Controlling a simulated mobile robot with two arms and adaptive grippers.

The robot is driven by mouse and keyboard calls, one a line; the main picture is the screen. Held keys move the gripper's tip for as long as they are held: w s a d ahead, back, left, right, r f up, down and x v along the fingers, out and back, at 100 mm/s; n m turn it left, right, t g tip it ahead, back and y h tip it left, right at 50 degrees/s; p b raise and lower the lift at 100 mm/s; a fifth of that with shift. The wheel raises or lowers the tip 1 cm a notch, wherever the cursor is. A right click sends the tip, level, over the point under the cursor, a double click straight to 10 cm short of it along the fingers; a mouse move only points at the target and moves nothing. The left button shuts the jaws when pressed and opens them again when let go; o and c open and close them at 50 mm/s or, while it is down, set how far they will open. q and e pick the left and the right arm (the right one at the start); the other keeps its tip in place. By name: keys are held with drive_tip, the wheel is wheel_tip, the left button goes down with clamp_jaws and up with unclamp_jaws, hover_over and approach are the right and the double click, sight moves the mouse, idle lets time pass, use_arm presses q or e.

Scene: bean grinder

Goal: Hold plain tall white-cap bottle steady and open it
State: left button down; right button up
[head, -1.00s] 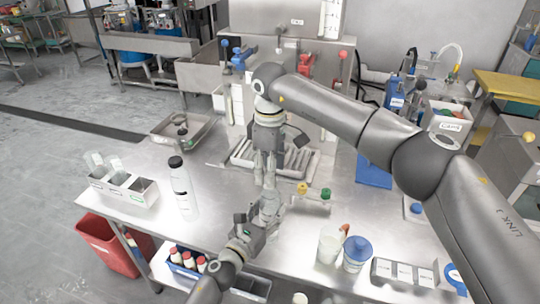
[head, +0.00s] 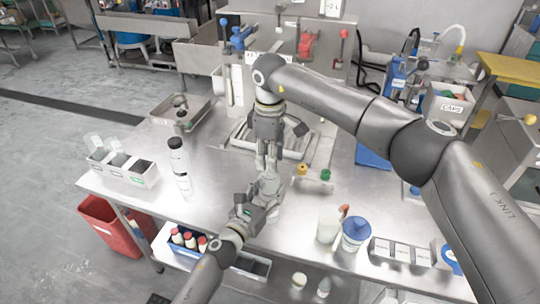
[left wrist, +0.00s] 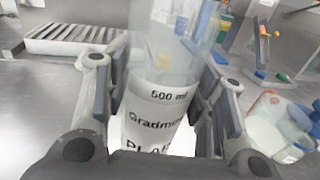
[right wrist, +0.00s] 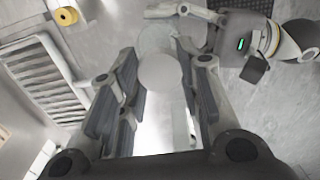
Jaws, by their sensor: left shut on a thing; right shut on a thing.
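The plain tall white-cap bottle stands between my two grippers near the middle of the table. Its white lower body with "500 ml" lettering (left wrist: 152,120) shows in the left wrist view, below a clear, blurred upper part. My left gripper (head: 270,184) is shut around the bottle's body from the front. My right gripper (head: 267,163) points down from above, directly over the left one, and is shut on the round white cap (right wrist: 160,74). The fingers hide most of the bottle in the head view. I cannot tell whether the cap has turned.
A black-capped bottle (head: 181,170) stands to the left, near a divided bin (head: 142,180). A metal tray with slats (head: 238,141) lies behind the grippers. A white cup (head: 328,228) and a blue-lidded jar (head: 356,236) stand at front right. Bare table lies left of the grippers.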

drive_tip(key=n, duration=1.4)
drive_tip(key=shift+n, duration=0.3)
drive_tip(key=n, duration=0.4)
drive_tip(key=shift+r, duration=0.1)
drive_tip(key=n, duration=0.7)
drive_tip(key=shift+n, duration=0.4)
drive_tip(key=n, duration=1.4)
drive_tip(key=shift+n, duration=0.4)
drive_tip(key=n, duration=1.3)
drive_tip(key=shift+r, duration=0.1)
drive_tip(key=shift+r, duration=0.15)
